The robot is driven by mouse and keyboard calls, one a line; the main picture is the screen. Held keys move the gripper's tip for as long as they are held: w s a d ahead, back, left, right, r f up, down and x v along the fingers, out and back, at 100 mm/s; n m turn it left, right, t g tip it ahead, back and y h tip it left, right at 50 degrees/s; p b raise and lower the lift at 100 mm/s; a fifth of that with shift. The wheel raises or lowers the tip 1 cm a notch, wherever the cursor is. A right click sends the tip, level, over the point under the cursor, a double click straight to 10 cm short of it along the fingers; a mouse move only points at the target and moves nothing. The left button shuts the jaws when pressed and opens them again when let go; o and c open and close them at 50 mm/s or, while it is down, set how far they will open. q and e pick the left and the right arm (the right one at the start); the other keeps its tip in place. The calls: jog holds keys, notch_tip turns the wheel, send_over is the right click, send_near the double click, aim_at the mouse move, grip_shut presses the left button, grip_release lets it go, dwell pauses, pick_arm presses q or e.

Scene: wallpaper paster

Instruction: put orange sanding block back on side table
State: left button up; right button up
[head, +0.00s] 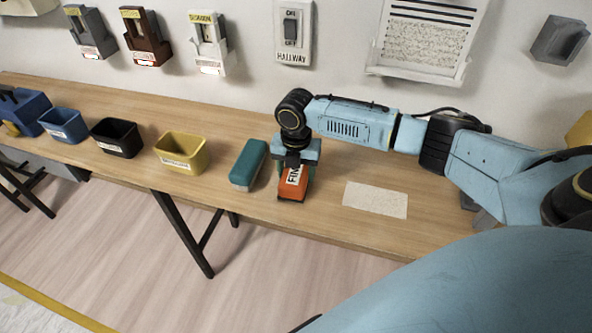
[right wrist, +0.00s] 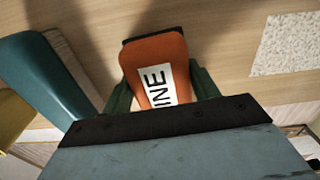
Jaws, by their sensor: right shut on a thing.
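The orange sanding block (head: 291,187) has a white label reading "FIN" in the head view. My right gripper (head: 296,166) is shut on it from above, over the wooden side table (head: 240,205) near its front edge. In the right wrist view the block (right wrist: 153,60) sits between the two dark green fingers of the right gripper (right wrist: 165,85), its label reading "INE". Whether the block touches the table top or hangs just above it, I cannot tell. My left gripper is not in view.
A teal block (head: 249,163) lies just left of the orange one. A light paper patch (head: 375,199) lies to the right. Yellow (head: 181,152), black (head: 116,137) and blue (head: 63,124) bins stand further left. The wall holds a switch (head: 292,30).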

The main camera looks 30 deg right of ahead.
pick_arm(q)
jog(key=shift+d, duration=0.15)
pick_arm(e)
jog(key=shift+f, duration=0.15)
jog(key=o, duration=1)
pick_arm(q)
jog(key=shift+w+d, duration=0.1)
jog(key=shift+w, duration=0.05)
pick_arm(e)
jog(key=shift+f+b, duration=0.15)
jog(key=shift+b, duration=0.4)
notch_tip(320, 180, up, 8)
jog(key=shift+w+a+f+p, duration=0.15)
jog(key=shift+f+p, duration=0.1)
jog(key=shift+p, duration=0.55)
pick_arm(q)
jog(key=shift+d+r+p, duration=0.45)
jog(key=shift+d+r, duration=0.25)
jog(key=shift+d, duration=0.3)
pick_arm(e)
notch_tip(320, 180, up, 6)
jog(key=shift+r, duration=0.15)
